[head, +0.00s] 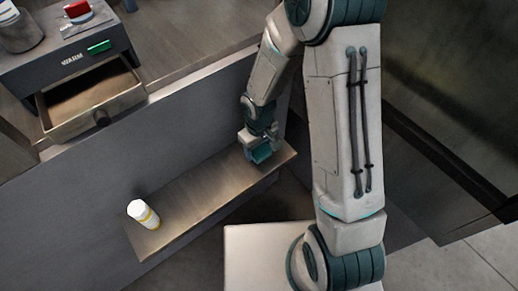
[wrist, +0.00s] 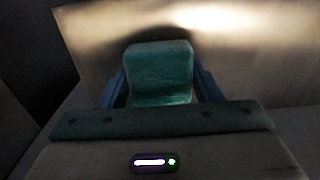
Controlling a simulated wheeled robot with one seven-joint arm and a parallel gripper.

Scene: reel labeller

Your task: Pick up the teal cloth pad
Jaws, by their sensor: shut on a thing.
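The teal cloth pad (wrist: 160,75) is a small block-shaped pad between the two blue fingers of my gripper (wrist: 162,88) in the wrist view. My gripper is shut on it. In the head view the pad (head: 262,153) shows at the tip of my gripper (head: 259,149), at the right end of the narrow brown shelf (head: 205,200). I cannot tell whether the pad still touches the shelf. The inner sides of the fingers are partly hidden.
A white bottle with a yellow band (head: 143,214) stands at the shelf's left end. A grey machine (head: 60,66) with a red knob, a green button and an open drawer (head: 92,103) is at upper left. The shelf's middle is clear. A grey panel rises behind it.

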